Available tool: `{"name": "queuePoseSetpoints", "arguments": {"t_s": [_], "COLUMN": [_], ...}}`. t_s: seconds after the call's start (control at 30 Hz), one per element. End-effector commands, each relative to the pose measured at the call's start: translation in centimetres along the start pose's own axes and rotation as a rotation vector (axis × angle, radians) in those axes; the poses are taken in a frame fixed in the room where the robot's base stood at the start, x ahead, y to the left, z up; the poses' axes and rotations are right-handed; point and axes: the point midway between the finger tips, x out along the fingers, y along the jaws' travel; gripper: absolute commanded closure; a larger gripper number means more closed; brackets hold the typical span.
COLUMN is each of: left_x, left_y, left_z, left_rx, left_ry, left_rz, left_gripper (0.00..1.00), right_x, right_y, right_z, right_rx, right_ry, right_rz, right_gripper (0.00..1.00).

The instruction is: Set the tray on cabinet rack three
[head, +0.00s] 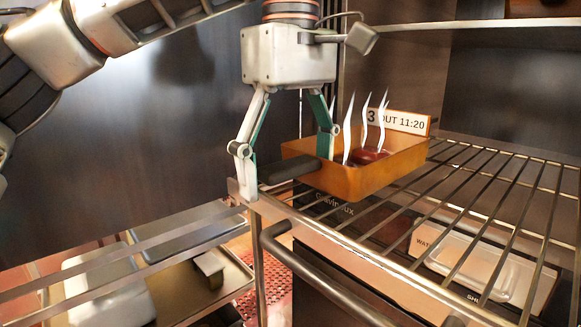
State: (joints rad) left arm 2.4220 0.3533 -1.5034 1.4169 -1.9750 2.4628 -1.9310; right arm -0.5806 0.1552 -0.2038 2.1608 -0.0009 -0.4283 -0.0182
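The tray (370,178) is a shallow orange-brown pan with a dark handle (292,168) pointing left. It holds a dark red piece of food (371,155) with white steam wisps, and has a label (398,122) reading "3 OUT 11:20" at its back. The tray appears to rest on the wire rack (485,205) near its front left corner. My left gripper (285,176) is above the handle with its fingers spread, one by the handle's outer end and one by the tray wall. Contact with the handle cannot be made out. My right gripper is out of view.
The rack's right part is bare. Below it are a panel marked "WAT" (485,262) and a bar handle (315,275). A dark upright wall (170,130) stands left of the rack. Metal trays (190,285) lie lower left. Another shelf edge (470,24) runs above.

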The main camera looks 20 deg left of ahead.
Motion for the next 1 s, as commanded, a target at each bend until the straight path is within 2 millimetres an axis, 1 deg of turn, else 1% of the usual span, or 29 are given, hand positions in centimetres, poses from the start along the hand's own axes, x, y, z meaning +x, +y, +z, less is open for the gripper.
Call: {"name": "queuePoseSetpoints", "arguments": {"t_s": [0.27, 0.33, 0.4, 0.47, 0.53, 0.57, 0.6, 0.63, 0.7, 0.8, 0.9, 1.0], "left_x": [0.0, -0.1, -1.3, -2.5, -4.1, -4.9, -5.8, -6.6, -8.1, -9.8, -11.1, -11.8], "left_y": [0.0, 0.1, -0.1, -0.2, -0.2, -0.3, -0.3, -0.3, -0.3, -0.2, -0.2, -0.1], "left_z": [0.0, 0.0, 0.1, 0.2, 0.2, 0.3, 0.3, 0.3, 0.3, 0.2, 0.2, 0.1], "left_rx": [0.0, 0.0, -0.001, -0.002, -0.002, -0.003, -0.003, -0.003, -0.003, -0.002, -0.001, -0.001], "left_ry": [0.0, -0.001, 0.003, 0.005, 0.008, 0.008, 0.009, 0.009, 0.01, 0.008, 0.005, 0.004], "left_rz": [0.0, 0.0, 0.004, 0.007, 0.011, 0.012, 0.013, 0.014, 0.013, 0.011, 0.008, 0.004], "left_gripper": [0.19, 0.19, 0.19, 0.19, 0.19, 0.19, 0.19, 0.19, 0.19, 0.19, 0.19, 0.19], "right_x": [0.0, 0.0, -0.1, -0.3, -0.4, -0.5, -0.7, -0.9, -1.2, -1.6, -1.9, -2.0], "right_y": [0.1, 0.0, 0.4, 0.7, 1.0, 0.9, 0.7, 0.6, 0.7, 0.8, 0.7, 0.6], "right_z": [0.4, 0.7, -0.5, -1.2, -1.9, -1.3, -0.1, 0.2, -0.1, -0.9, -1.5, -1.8], "right_rx": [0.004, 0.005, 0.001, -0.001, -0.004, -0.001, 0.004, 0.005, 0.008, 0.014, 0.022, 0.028], "right_ry": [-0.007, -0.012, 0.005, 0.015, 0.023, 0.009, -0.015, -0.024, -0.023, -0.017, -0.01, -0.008], "right_rz": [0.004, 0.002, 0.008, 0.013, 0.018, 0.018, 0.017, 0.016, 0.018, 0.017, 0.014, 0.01], "right_gripper": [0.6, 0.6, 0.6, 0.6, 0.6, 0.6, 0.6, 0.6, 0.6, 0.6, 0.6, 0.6]}}
